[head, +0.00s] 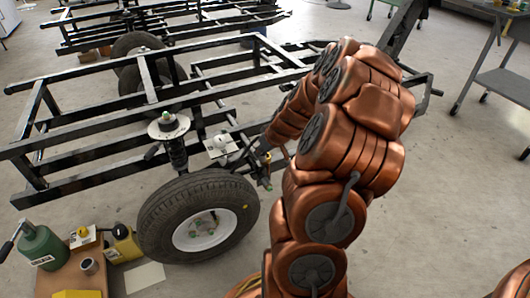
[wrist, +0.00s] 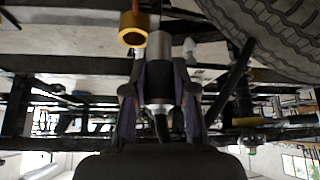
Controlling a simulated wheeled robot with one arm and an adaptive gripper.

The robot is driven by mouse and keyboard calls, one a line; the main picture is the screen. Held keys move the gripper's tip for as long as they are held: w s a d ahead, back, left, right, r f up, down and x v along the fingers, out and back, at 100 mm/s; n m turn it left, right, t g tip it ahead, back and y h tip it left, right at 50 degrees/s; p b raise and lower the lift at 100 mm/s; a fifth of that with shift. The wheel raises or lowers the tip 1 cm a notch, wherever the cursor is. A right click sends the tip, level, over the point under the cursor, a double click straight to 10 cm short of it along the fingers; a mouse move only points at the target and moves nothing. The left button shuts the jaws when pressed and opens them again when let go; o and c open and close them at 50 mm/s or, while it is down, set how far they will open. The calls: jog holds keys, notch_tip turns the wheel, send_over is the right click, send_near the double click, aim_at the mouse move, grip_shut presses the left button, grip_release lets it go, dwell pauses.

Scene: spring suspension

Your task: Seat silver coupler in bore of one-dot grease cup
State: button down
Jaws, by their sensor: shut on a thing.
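In the wrist view my gripper (wrist: 160,95) is shut on the silver coupler (wrist: 163,66), a bright cylinder with a dark lower section held between the two fingers. An orange-yellow cup (wrist: 133,28) with a dark bore shows just to the left of and above the coupler's tip in that picture. They appear apart, but their depth gap is unclear. No dot can be read on the cup, so I cannot tell whether it is the one-dot cup.
The black chassis frame (head: 75,157) and the tire (head: 160,215) stand close to my arm. The strut (head: 177,152) rises behind the tire. A green can (head: 42,248), a yellow bottle (head: 125,243) and a metal cup (head: 88,266) are at lower left.

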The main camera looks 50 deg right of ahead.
jog(key=shift+w+d+f+b, duration=0.15)
jog(key=shift+w+d, duration=0.25)
jog(key=shift+d, duration=0.2)
jog(key=shift+w+d+b, duration=0.2)
jog(key=shift+w+d, duration=0.2)
jog(key=shift+d, duration=0.2)
jog(key=shift+w+d+f+b, duration=0.15)
jog(key=shift+w+d, duration=0.25)
jog(key=shift+d, duration=0.2)
jog(key=shift+w+d, duration=0.1)
jog(key=shift+d, duration=0.05)
jog(key=shift+f+b, duration=0.95)
jog(key=shift+f, duration=0.7)
jog(key=shift+f, duration=0.1)
jog(key=c, duration=0.9)
grip_release()
jog(key=shift+c, duration=0.2)
